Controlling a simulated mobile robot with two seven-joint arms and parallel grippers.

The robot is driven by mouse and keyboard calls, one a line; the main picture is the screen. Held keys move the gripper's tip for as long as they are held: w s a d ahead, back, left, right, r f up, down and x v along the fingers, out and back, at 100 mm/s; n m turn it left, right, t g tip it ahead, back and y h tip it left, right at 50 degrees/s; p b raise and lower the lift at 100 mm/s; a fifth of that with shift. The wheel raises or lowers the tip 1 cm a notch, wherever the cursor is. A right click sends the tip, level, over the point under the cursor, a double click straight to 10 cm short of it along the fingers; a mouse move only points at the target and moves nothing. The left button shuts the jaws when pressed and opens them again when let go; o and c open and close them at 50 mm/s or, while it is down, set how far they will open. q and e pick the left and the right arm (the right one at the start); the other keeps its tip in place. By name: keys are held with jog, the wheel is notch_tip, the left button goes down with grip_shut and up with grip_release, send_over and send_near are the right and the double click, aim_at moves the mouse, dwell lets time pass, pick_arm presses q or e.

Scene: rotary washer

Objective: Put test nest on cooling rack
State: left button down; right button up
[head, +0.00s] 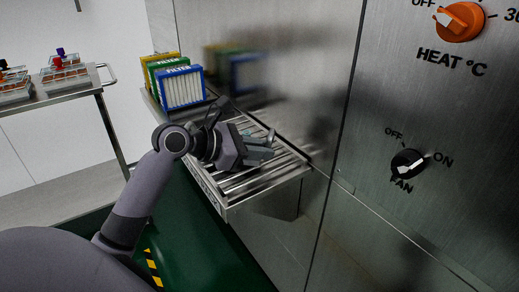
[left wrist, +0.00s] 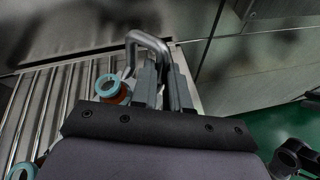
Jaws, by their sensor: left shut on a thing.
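The cooling rack (head: 243,196) is a slatted metal shelf against the steel wall in the middle of the head view; its slats (left wrist: 45,100) fill the left of the left wrist view. My left gripper (head: 262,148) is low over the rack's right part. It is shut on a bent metal handle (left wrist: 150,42), seemingly the test nest's. Teal-ringed, amber pieces (left wrist: 112,88) show beside the fingers in the wrist view. My gripper hides most of the nest, and I cannot tell whether it touches the slats. My right gripper is not in view.
Blue, green and yellow framed filters (head: 183,88) stand at the rack's far left end. A metal cart (head: 85,93) with several trays stands at the far left. A steel panel with a heat knob (head: 460,21) and a fan knob (head: 408,163) is at right.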

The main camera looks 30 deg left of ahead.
pick_arm(q)
jog(key=c, duration=1.1)
grip_release()
jog(key=v, duration=1.2)
jog(key=shift+p, duration=0.4)
